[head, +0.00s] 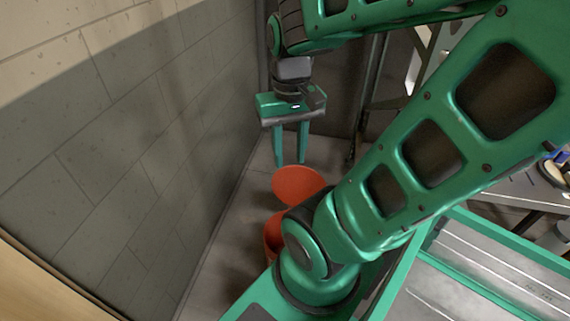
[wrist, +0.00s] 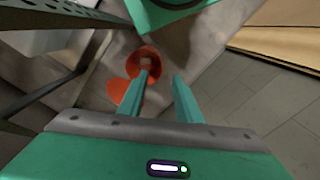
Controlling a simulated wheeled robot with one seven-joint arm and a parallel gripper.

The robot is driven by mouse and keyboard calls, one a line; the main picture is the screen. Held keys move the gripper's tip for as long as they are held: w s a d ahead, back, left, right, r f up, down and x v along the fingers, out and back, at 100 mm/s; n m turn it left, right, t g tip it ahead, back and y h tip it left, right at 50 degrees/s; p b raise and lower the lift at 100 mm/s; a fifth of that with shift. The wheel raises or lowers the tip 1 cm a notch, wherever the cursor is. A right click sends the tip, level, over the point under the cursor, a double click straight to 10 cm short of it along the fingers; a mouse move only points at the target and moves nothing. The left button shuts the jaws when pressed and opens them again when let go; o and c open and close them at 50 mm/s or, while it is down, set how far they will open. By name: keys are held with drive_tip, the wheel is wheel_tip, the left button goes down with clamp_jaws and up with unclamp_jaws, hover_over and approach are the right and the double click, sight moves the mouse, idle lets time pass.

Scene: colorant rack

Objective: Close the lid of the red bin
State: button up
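The red bin (head: 274,232) stands on the floor near the wall in the head view, partly hidden behind my arm. Its round red lid (head: 297,183) is raised open on the bin's far side. In the wrist view the open mouth of the bin (wrist: 132,65) shows at upper middle, partly behind one finger. The lid (wrist: 116,90) sticks out to its lower left. My gripper (head: 290,163) points down with its two fingers apart and nothing between them. In the head view it appears just above the lid; I cannot tell whether it touches.
A tiled wall (head: 130,130) runs along the left, close to the bin. A dark frame with a perforated upright (head: 428,55) stands behind at the right. Bare floor (head: 222,225) shows between the wall and the bin.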

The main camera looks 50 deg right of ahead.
drive_tip(key=shift+d, duration=0.15)
drive_tip(key=shift+o, duration=0.9)
drive_tip(key=o, duration=0.5)
drive_tip(key=shift+s+d+r, duration=0.1)
drive_tip(key=shift+s+r, duration=0.1)
drive_tip(key=shift+s, duration=0.2)
drive_tip(key=o, duration=0.5)
drive_tip(key=shift+d+r, duration=0.15)
drive_tip(key=shift+d, duration=0.1)
drive_tip(key=w+d+f+m+g+h, duration=0.1)
drive_tip(key=w+d+f, duration=0.3)
drive_tip(key=w+d, duration=0.35)
drive_tip(key=w+d+f+m+h, duration=0.1)
drive_tip(key=w+d+f+m, duration=0.1)
drive_tip(key=w+d+f, duration=0.4)
drive_tip(key=w+d+f+m+y, duration=0.1)
drive_tip(key=w+d+f, duration=0.1)
drive_tip(key=d+f, duration=0.25)
drive_tip(key=w+d+f, duration=0.3)
drive_tip(key=d, duration=0.3)
drive_tip(key=d+f, duration=0.2)
drive_tip(key=f, duration=0.6)
drive_tip(key=w+d+f+m, duration=0.1)
drive_tip(key=d+f, duration=0.2)
drive_tip(key=f, duration=0.5)
drive_tip(key=d+f+m+t, duration=0.1)
drive_tip(key=d+f, duration=0.2)
drive_tip(key=f, duration=0.5)
drive_tip(key=shift+w+d+y, duration=0.2)
drive_tip(key=shift+y, duration=0.2)
